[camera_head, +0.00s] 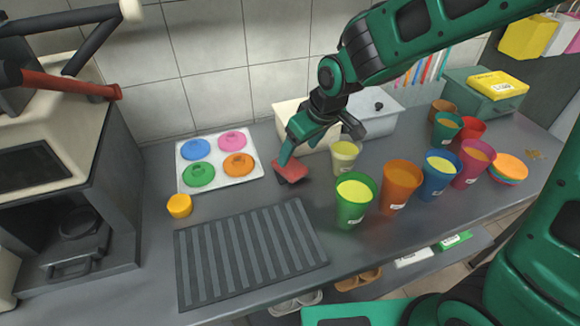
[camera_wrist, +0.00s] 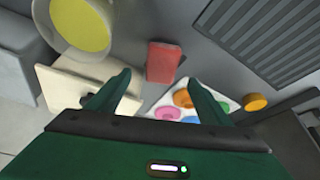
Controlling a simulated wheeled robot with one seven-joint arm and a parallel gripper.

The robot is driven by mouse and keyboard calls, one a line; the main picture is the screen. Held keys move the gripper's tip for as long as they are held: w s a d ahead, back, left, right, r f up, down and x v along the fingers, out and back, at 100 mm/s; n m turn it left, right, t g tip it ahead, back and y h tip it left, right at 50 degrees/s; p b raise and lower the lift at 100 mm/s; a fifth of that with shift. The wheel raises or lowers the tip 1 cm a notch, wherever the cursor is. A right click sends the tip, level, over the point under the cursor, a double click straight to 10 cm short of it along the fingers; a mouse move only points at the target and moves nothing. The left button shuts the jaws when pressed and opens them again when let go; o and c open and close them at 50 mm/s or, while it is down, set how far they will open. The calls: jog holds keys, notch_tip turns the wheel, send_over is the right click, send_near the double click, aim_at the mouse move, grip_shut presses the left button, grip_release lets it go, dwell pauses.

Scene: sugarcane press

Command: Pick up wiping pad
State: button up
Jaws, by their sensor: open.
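The wiping pad, a small block with a red top and dark lower part (camera_head: 290,170), sits on the grey counter right of the white lid tray. It also shows in the wrist view as a red block (camera_wrist: 163,62). My gripper (camera_head: 318,144) is open and empty above the counter, near the pad. In the wrist view my gripper's fingers (camera_wrist: 159,80) are spread, and the pad appears between and just beyond their tips. One finger overlaps the pad's edge in the head view; I cannot tell whether they touch.
A white tray (camera_head: 222,184) with coloured lids lies left of the pad. A ribbed dark mat (camera_head: 250,250) lies in front. Several filled cups, including a pale one (camera_head: 345,157) and a green one (camera_head: 352,207), stand close on the right. Cream and white bins (camera_head: 373,115) stand behind.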

aim_at(289, 164)
jog(key=shift+x, duration=3.7)
jog(key=shift+a, duration=0.1)
jog(key=c, duration=1.2)
jog(key=shift+r, duration=0.55)
jog(key=r, duration=0.3)
jog(key=shift+s+a+r, duration=0.2)
jog(key=shift+a+r, duration=0.05)
jog(key=shift+r, duration=0.05)
jog(key=s+a+r, duration=0.4)
jog(key=s+a, duration=0.1)
jog(key=s+a+r, duration=0.2)
jog(key=s, duration=0.1)
jog(key=shift+s+a+r, duration=0.1)
jog(key=shift+a+r, duration=0.1)
jog(key=shift+a, duration=0.05)
